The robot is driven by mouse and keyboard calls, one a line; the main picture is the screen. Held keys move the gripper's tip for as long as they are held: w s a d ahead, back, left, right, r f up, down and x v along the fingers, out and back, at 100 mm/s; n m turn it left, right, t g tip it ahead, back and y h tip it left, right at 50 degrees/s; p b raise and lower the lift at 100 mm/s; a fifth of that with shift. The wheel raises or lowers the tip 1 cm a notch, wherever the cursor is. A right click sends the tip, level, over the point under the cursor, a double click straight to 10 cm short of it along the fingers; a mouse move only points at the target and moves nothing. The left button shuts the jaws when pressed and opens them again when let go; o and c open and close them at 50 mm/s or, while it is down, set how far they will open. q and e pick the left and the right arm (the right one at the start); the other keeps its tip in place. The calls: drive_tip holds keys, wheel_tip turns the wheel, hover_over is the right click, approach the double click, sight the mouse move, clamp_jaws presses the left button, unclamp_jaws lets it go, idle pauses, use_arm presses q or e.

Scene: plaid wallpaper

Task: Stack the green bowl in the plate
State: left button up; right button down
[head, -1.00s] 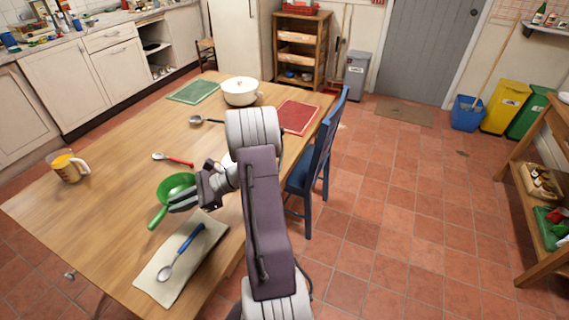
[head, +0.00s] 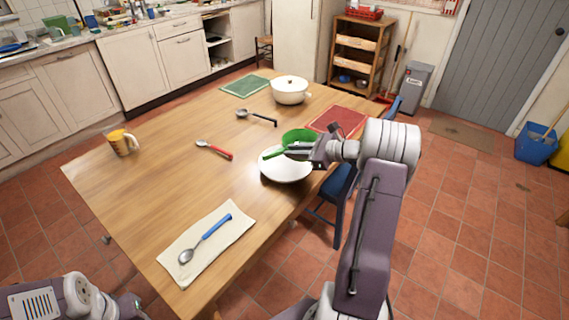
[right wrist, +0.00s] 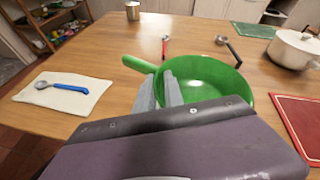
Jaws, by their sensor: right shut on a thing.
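The green bowl (head: 298,136) has a short handle and shows over the far part of the white plate (head: 285,175). My right gripper (head: 293,150) is shut on the bowl's near side, close to the handle. In the right wrist view, the fingers (right wrist: 168,88) grip the rim of the bowl (right wrist: 210,78), which looks roughly level and empty. I cannot tell whether the bowl touches the plate or hangs just above it. The plate lies on the wooden table and is partly hidden by the bowl and gripper. Part of my left arm shows at lower left, without a clear gripper.
A red-handled spoon (head: 214,149) and a black-handled ladle (head: 256,117) lie nearby. A white pot (head: 290,92), a red mat (head: 345,116) and a green mat (head: 245,86) are farther back. A blue-handled spoon lies on a cloth (head: 225,242).

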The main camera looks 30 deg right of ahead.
drive_tip(key=w+f, duration=0.2)
drive_tip(key=w+a+f, duration=0.1)
drive_tip(key=w+f, duration=0.1)
drive_tip(key=f, duration=0.1)
drive_tip(key=w+a+f+b, duration=0.1)
drive_tip(key=w+f, duration=0.1)
drive_tip(key=f, duration=0.1)
drive_tip(key=shift+w, duration=0.25)
drive_tip(key=shift+f, duration=0.1)
drive_tip(key=shift+f+b, duration=0.25)
drive_tip(key=shift+b, duration=0.1)
drive_tip(key=c, duration=1.4)
unclamp_jaws()
drive_tip(key=shift+c, duration=0.2)
drive_tip(key=shift+o, duration=0.2)
drive_tip(key=shift+s, duration=0.1)
